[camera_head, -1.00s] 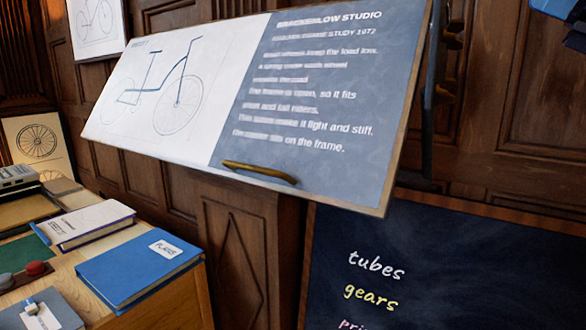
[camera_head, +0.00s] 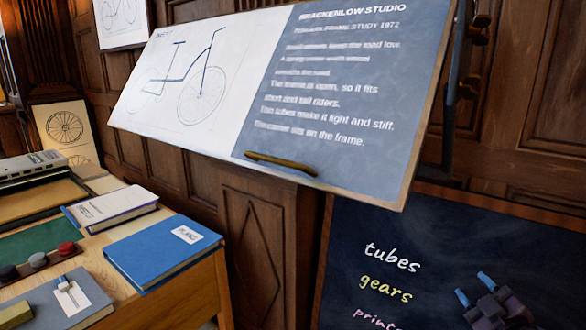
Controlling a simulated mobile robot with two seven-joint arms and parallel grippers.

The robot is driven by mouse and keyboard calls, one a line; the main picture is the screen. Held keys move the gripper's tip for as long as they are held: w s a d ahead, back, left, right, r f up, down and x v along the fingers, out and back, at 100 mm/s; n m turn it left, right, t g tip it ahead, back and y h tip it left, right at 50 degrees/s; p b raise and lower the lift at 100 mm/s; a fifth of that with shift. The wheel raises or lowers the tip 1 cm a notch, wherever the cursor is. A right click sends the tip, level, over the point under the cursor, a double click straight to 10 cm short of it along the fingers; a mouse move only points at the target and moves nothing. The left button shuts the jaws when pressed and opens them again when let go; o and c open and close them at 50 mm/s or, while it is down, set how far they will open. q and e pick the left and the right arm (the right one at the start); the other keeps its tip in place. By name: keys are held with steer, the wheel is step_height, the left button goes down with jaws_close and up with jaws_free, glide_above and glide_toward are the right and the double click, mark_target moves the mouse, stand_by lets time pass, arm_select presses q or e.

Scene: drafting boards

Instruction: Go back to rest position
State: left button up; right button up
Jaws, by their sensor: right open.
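My right gripper (camera_head: 474,288) shows at the lower right, in front of the dark chalkboard. Its two blue-tipped fingers stand apart with nothing between them, so it is open and empty. My left gripper is not in view.
A tilted drafting board (camera_head: 222,92) with a bicycle drawing and a brass handle (camera_head: 281,163) spans the top middle. The chalkboard (camera_head: 420,225) reads "tubes" and "gears". A wooden desk (camera_head: 195,292) at the left holds a blue book (camera_head: 160,254), a white book (camera_head: 112,207) and a grey book (camera_head: 90,291).

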steer(key=s+a+f+m+g, duration=0.3)
steer(key=s+a+f+m, duration=0.1)
steer(key=s+f, duration=0.8)
steer(key=s+a+f+m+g+h+p, duration=0.1)
steer(key=s+a+f+m+g, duration=0.3)
steer(key=s+f, duration=0.8)
steer(key=s+a, duration=0.1)
steer(key=s, duration=0.2)
steer(key=shift+s+a+h, duration=0.15)
steer(key=shift+s+h, duration=0.15)
steer(key=shift+s, duration=0.1)
steer(key=shift+f, duration=0.1)
